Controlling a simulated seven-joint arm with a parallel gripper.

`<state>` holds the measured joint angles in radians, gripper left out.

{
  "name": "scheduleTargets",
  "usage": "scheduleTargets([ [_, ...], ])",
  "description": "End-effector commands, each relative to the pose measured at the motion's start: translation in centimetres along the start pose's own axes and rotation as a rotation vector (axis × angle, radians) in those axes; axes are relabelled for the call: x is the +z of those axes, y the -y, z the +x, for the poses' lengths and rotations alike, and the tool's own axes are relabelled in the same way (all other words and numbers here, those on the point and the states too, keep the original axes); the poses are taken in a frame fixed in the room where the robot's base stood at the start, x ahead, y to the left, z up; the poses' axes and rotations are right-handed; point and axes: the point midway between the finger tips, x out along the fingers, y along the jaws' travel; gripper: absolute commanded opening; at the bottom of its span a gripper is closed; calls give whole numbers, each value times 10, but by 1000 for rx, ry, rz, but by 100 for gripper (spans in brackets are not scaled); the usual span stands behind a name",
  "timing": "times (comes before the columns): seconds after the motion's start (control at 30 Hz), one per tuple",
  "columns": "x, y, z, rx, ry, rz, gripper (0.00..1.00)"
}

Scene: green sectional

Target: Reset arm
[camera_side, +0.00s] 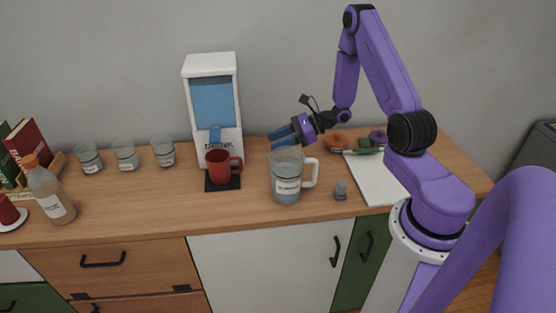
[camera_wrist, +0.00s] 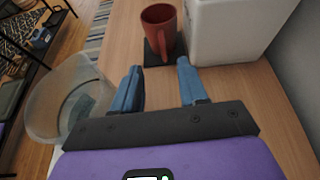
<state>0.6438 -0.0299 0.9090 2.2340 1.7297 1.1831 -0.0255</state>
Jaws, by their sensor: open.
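My gripper (camera_side: 284,137) is open and empty, with blue fingers, above the counter beside the pitcher in the side view. In the wrist view its two fingers (camera_wrist: 160,84) are apart with bare counter between them. A clear pitcher (camera_side: 286,186) with a white handle and a label stands upright just below the gripper; it also shows in the wrist view (camera_wrist: 45,105), left of the fingers. A red mug (camera_side: 218,166) stands on a black pad under the dispenser; the mug is ahead of the fingers in the wrist view (camera_wrist: 159,24).
A white dispenser (camera_side: 211,72) with a blue panel stands against the wall. Several glass jars (camera_side: 125,154), a sauce bottle (camera_side: 50,195) and books (camera_side: 30,140) stand at the left. A small grey object (camera_side: 341,190), a white board (camera_side: 376,183) and donut-like items (camera_side: 337,141) are at the right.

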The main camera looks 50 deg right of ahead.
Motion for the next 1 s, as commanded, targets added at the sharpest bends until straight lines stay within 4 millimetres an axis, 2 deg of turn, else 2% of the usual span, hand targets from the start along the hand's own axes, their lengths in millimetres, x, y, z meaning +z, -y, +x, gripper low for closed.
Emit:
scheduleTargets([
  [0.17,35,-9,-22,43,16,-118,43],
  [0.23,52,-25,-24,109,20,-194,43],
  [0.4,82,-97,-7,414,11,-429,43],
  [0.5,92,-142,-6,603,7,-586,43],
  [0.67,100,-207,-19,893,4,-853,43],
  [0.8,99,-251,-40,1127,9,-1102,43],
  [1.0,92,-292,-76,1422,34,-1483,43],
])
